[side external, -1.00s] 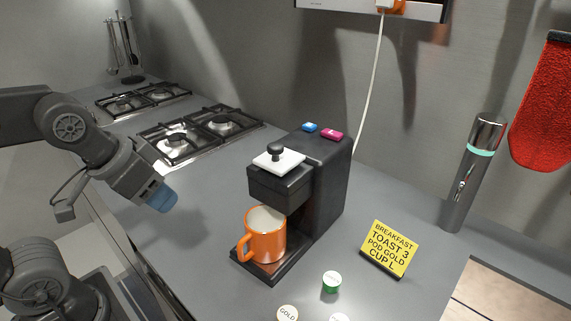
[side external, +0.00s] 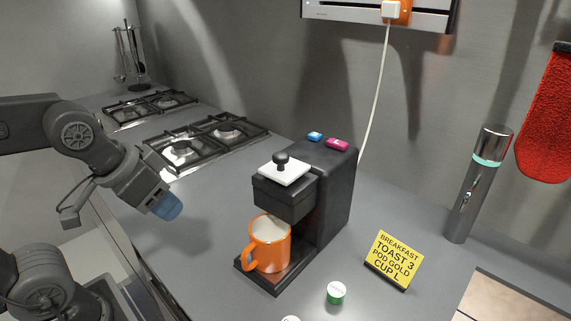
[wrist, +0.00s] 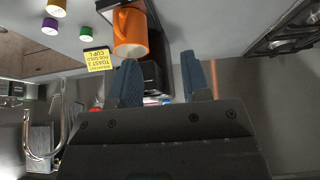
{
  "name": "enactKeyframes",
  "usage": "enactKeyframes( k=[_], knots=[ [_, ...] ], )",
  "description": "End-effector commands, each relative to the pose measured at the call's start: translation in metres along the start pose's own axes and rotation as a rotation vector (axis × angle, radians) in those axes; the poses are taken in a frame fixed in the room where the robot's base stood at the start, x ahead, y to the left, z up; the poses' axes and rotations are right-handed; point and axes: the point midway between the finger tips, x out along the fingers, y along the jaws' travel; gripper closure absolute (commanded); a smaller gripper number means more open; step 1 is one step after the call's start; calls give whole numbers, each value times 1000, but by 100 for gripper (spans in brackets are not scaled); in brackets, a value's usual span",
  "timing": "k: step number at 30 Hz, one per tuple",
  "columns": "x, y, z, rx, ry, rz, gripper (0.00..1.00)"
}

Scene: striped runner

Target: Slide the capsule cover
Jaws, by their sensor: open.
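The capsule cover (side external: 284,174) is a white square plate with a black knob, lying on top of the black coffee machine (side external: 335,185). An orange mug (side external: 270,244) stands under the machine's head on its drip tray; it also shows in the wrist view (wrist: 130,32). My gripper (side external: 168,206) has blue fingertips and hangs left of the machine, well apart from the cover. In the wrist view the two blue fingers are apart with nothing held between them (wrist: 165,84). The cover cannot be made out in the wrist view.
A tall cylinder (side external: 476,185) is farther right. Gas burners (side external: 205,140) lie behind. Counter left of the machine is clear.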

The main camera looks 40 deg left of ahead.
Motion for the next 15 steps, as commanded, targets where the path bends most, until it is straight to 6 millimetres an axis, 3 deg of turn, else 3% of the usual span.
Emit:
enactKeyframes(
  k=[2,5,8,15],
  knots=[
    [0,0,0,0,0,0,57],
    [-2,0,-3,2,-3,1,48],
    [-9,2,-17,15,-22,5,43],
    [-41,17,-95,91,-152,28,43]
  ],
)
